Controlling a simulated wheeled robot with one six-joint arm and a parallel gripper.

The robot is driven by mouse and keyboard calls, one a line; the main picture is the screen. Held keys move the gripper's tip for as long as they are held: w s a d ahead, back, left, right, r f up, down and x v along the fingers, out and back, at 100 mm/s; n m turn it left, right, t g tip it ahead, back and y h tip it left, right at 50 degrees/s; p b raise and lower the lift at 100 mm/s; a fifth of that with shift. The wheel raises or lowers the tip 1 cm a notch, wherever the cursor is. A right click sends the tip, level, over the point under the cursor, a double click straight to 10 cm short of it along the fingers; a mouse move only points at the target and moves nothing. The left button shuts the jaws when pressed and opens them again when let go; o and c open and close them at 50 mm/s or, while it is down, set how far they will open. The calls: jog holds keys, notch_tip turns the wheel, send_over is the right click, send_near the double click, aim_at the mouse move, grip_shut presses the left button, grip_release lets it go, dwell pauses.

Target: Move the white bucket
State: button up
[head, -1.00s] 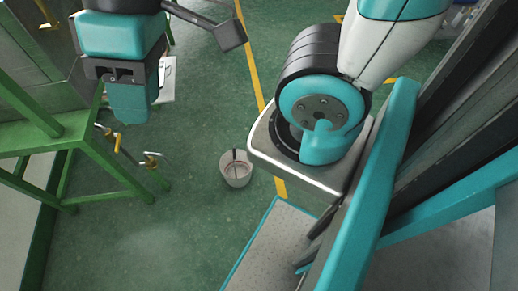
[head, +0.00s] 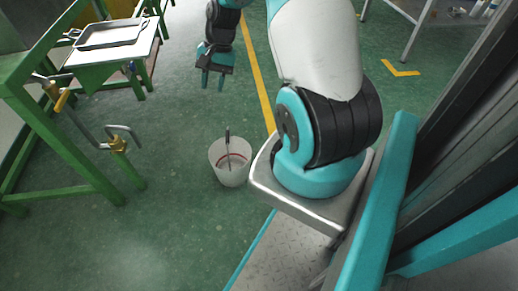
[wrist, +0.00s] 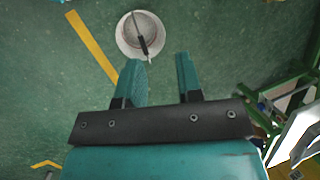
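The white bucket (head: 229,162) stands upright on the green floor, left of my arm's base in the head view. A dark-handled tool stands inside it, leaning on the rim. The bucket also shows in the wrist view (wrist: 141,36), beyond my fingertips and slightly left of the gap between them. My gripper (head: 212,84) hangs above the floor, beyond the bucket in the head view, with its fingers apart. In the wrist view the open fingers (wrist: 160,68) have nothing between them and do not touch the bucket.
A green metal frame (head: 75,160) with brass valves and a bent pipe (head: 118,140) stands left of the bucket. A table with a metal tray (head: 112,34) is at the back left. A yellow floor line (head: 257,80) runs behind the bucket. Floor around the bucket is clear.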

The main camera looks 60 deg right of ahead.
jog(key=s+d+f+m+b, duration=0.2)
jog(key=d+f+b, duration=0.1)
jog(key=f, duration=0.5)
jog(key=s+d+f+m+b, duration=0.2)
jog(key=s+d+f+b, duration=0.1)
jog(key=f, duration=0.6)
jog(key=s+d+f+m+b, duration=0.2)
jog(key=d+f+m+b, duration=0.1)
jog(key=f, duration=0.5)
jog(key=d+b, duration=0.1)
jog(key=d, duration=0.1)
jog(key=shift+s+d+f+t, duration=0.3)
jog(key=b+x, duration=1)
jog(key=x, duration=0.7)
jog(key=shift+a+f, duration=0.15)
jog(key=shift+a, duration=0.1)
jog(key=shift+c, duration=0.4)
